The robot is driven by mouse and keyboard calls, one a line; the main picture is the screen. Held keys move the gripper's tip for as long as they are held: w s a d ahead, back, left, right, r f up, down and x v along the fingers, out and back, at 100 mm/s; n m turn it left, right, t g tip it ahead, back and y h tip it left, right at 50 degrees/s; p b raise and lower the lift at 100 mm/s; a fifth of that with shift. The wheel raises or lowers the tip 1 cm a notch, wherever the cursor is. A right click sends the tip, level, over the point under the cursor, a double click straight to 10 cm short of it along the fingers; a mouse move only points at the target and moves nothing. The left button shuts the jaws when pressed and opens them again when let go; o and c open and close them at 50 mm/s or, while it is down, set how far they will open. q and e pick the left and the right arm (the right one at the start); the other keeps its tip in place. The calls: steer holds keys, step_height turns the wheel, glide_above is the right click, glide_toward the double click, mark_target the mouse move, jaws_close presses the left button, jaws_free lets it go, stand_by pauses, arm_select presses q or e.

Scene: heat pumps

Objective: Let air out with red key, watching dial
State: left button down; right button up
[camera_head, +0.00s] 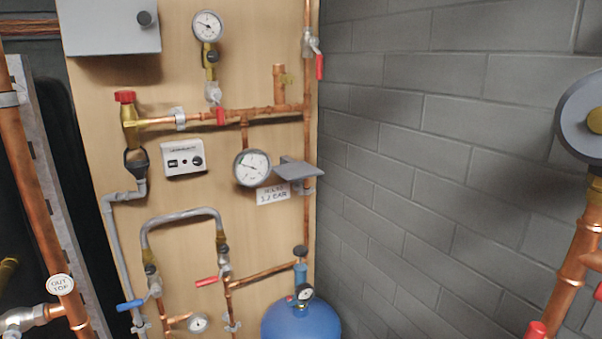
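Neither of my grippers is in view. A round white dial (252,167) with a dark needle hangs below the horizontal copper pipe on the wooden board. A small white label (273,193) beside it seems to read 1.2 BAR; its top line is hard to read. I cannot make out a separate red key. Red parts that show are a red cap (124,97) on a brass valve, a small red lever (220,115) on the pipe, and a red lever (319,66) at the upper right of the board. The needle's exact reading is too small to tell.
A small grey shelf (297,169) juts out right of the dial, apparently empty. Another gauge (208,26) stands above. A blue vessel (300,322) with a small gauge (305,292) is below. Copper pipework (578,250) stands at the right, before a grey block wall (430,140).

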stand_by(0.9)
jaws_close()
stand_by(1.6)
